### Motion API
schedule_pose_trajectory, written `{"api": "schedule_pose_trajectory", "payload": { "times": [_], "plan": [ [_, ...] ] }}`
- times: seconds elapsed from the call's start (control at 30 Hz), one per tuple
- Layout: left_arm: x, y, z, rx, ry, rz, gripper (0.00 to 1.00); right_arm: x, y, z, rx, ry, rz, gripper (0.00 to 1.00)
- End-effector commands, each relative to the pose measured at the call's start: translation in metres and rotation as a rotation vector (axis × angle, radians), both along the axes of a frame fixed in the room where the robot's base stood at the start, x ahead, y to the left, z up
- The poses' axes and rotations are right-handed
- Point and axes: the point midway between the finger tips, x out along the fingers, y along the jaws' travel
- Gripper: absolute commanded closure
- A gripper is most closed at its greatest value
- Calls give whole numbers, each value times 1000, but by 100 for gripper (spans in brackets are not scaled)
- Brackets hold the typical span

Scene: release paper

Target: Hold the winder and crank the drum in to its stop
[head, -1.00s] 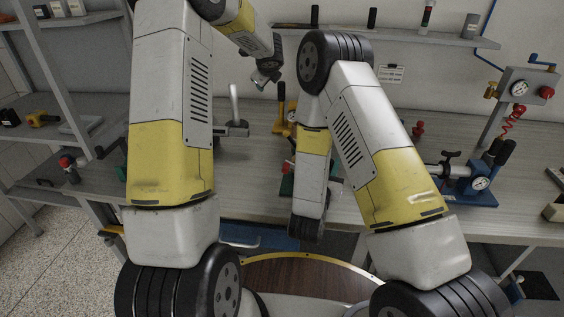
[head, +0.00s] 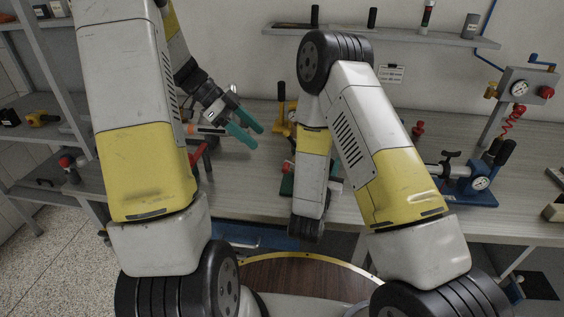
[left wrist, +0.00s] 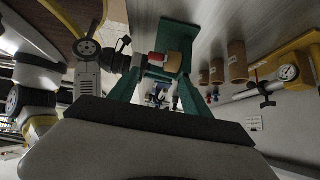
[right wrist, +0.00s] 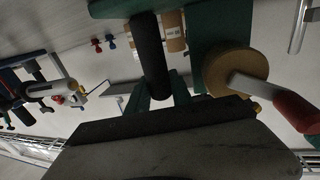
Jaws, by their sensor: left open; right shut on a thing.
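The winder shows in the right wrist view with a green base (right wrist: 218,28), a tan drum (right wrist: 222,65), a pale crank arm (right wrist: 262,90) and a red crank knob (right wrist: 297,112). Its black upright handle (right wrist: 148,50) stands between the green fingers of my right gripper (right wrist: 160,88), which is shut on it. In the left wrist view the tan drum (left wrist: 174,62) and the red knob (left wrist: 154,58) lie ahead of my left gripper (left wrist: 157,85). In the head view my left gripper (head: 258,138) is open, apart from the winder, whose green base (head: 287,180) is mostly hidden behind my right arm.
A blue device with a gauge (head: 478,185) stands to the right on the bench. Several cardboard rolls (left wrist: 237,62) and a yellow tool with a gauge (left wrist: 285,75) are right of the winder in the left wrist view. A wall shelf (head: 400,35) runs behind.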

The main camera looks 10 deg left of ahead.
Motion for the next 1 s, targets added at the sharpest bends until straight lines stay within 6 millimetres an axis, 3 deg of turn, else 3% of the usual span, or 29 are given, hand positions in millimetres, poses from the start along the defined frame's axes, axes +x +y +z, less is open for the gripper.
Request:
{"api": "schedule_pose_trajectory", "payload": {
  "times": [0.17,0.7,1.0],
  "plan": [
    [-9,-7,-7,-8,39,1,44,0,-1,0,-2,1,-2,100],
    [-9,-75,-75,-7,36,0,44,0,-1,0,-2,1,-2,100],
    [-9,-84,-84,-6,32,2,44,0,-1,0,-2,1,-2,100]
  ]
}}
